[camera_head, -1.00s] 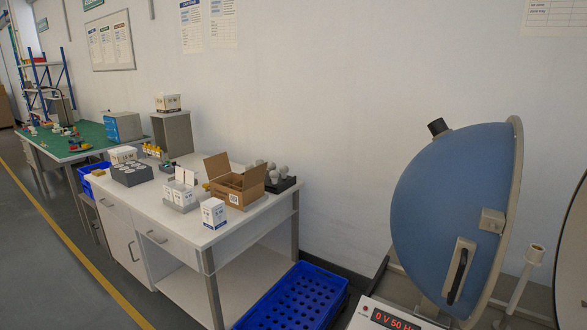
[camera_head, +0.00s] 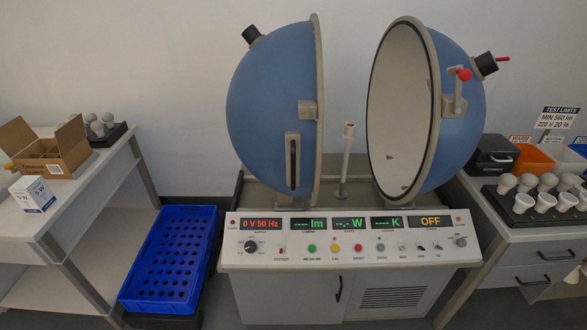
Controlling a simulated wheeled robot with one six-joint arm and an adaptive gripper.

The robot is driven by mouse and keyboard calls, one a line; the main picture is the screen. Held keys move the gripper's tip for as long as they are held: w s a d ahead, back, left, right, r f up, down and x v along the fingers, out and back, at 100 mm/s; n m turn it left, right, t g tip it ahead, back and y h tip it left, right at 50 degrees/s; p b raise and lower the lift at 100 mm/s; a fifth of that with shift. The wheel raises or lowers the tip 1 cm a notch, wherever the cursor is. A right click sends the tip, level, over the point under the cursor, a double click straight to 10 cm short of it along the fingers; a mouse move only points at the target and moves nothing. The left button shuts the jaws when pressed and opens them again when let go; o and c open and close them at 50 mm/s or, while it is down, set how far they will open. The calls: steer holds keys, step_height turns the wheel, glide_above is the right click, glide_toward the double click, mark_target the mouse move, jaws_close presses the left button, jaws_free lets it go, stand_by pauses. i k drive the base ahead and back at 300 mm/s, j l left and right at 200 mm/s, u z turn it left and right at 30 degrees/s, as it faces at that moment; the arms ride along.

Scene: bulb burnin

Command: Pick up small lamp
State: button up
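Several small white lamps (camera_head: 548,183) stand in a dark tray (camera_head: 534,216) on the right-hand bench. More pale bulbs (camera_head: 99,124) sit in a dark holder on the left bench, behind an open cardboard box (camera_head: 50,153). Which of these is the small lamp I cannot tell. My gripper is not in view.
A blue two-part test sphere (camera_head: 272,105) stands open, with a white post (camera_head: 347,150) between its halves. Its control panel (camera_head: 350,240) is in front. A blue perforated crate (camera_head: 170,258) is low at left. An orange bin (camera_head: 532,158) and black case (camera_head: 494,153) are at right.

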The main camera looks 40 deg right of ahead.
mark_target(523, 203)
steer(key=z, duration=1.95)
